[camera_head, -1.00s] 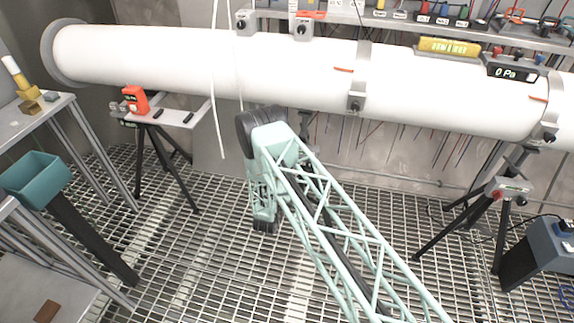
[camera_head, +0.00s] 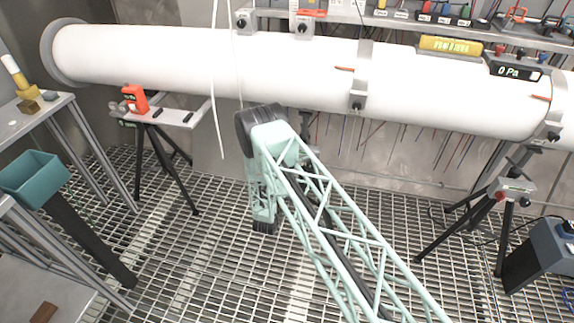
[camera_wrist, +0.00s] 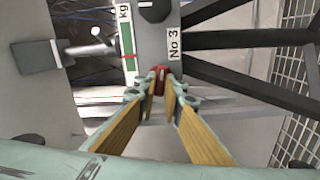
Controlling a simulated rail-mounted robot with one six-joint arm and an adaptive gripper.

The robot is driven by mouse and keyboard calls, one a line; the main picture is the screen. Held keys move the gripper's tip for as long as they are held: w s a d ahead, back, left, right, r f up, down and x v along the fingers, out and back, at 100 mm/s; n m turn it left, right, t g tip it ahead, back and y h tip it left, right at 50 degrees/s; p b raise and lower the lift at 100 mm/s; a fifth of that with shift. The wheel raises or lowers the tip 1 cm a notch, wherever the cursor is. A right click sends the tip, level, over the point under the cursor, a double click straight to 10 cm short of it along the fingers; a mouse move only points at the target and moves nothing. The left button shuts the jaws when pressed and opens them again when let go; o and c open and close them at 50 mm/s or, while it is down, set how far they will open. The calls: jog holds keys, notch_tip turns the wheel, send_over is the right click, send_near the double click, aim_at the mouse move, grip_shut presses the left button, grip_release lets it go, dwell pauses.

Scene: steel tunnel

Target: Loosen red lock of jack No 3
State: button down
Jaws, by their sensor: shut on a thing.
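In the wrist view, jack No 3 shows as a grey metal body with a white "No 3" label (camera_wrist: 174,42) and dark tripod legs (camera_wrist: 250,40) to the right. Its red lock (camera_wrist: 160,74) sits below the label, between the tips of my gripper (camera_wrist: 161,92). My gripper's two tan-padded fingers are shut on the red lock, which hides part of it. In the head view my teal lattice arm covers the gripper and most of this jack.
A "kg" scale (camera_wrist: 127,55) with a green band and a red line is beside the label. In the head view, a long white pipe (camera_head: 200,65) runs overhead. Other tripods stand left (camera_head: 150,150) and right (camera_head: 505,190). Grated floor (camera_head: 200,260) lies below.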

dwell(0.4)
jog(key=c, duration=2.7)
grip_release()
jog(key=shift+c, duration=0.2)
jog(key=shift+s, duration=0.15)
jog(key=s+a, duration=0.2)
jog(key=s, duration=0.9)
jog(key=shift+s, duration=0.3)
